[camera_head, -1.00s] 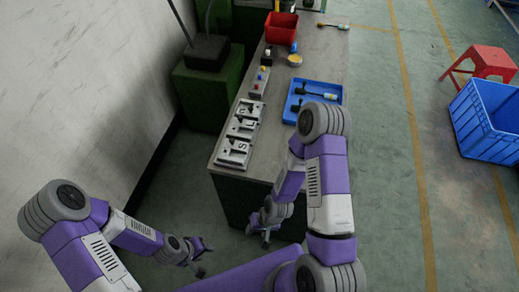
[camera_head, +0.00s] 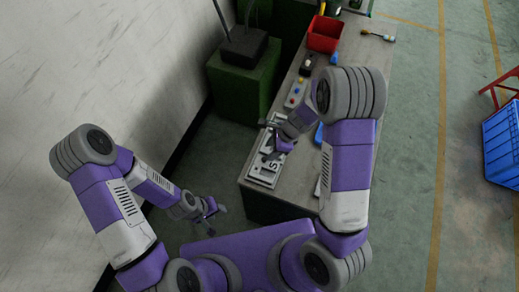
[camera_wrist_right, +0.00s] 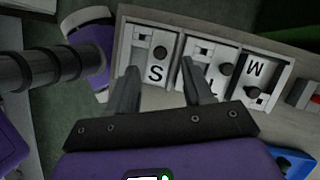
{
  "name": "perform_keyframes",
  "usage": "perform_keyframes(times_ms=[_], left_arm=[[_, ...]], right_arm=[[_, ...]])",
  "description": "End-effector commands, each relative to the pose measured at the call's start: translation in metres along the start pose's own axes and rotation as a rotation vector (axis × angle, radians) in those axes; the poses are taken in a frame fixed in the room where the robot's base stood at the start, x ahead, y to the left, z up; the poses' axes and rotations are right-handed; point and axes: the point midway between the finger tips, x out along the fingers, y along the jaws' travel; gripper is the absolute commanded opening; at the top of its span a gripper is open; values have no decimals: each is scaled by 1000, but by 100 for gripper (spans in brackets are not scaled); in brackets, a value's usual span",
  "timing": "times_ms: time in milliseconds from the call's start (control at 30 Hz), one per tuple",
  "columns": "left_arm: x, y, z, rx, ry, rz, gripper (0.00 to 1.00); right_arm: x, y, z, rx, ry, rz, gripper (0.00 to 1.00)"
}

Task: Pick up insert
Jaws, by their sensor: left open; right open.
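A row of metal blocks with inserts lies on the workbench, seen close in the right wrist view. The block marked S (camera_wrist_right: 153,75) is at left, a middle block (camera_wrist_right: 214,82) with its letter partly hidden is beside it, and the block marked M (camera_wrist_right: 262,98) is at right. Each shows a dark round knob. My right gripper (camera_wrist_right: 160,78) is open and empty, its fingers over the S block and the middle block. In the head view the right gripper (camera_head: 276,150) is above the row (camera_head: 262,175). My left gripper (camera_head: 213,211) is open and empty, off the bench at left.
A button box (camera_head: 296,93) and a red bin (camera_head: 324,36) stand farther along the bench. A blue tray (camera_wrist_right: 297,163) is mostly hidden by my right arm in the head view. A blue crate (camera_head: 503,145) stands on the floor at right.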

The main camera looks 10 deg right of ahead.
Motion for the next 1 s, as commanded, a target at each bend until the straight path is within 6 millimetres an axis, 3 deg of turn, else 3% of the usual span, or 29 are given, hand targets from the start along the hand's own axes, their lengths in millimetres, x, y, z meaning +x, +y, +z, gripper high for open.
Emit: perform_keyframes(times_ms=[367, 600, 933, 1000], left_arm=[[10, -4, 1, -1, -4, 0, 43], [19, -8, 1, -1, -3, 0, 43], [19, -8, 0, 0, -3, 0, 43], [19, -8, 0, 0, -3, 0, 43]], right_arm=[[34, 1, -4, -1, 2, 2, 51], [69, 2, -9, -5, 1, 4, 51], [76, 1, -8, -4, 1, 0, 51], [76, 1, -8, -4, 1, 0, 42]])
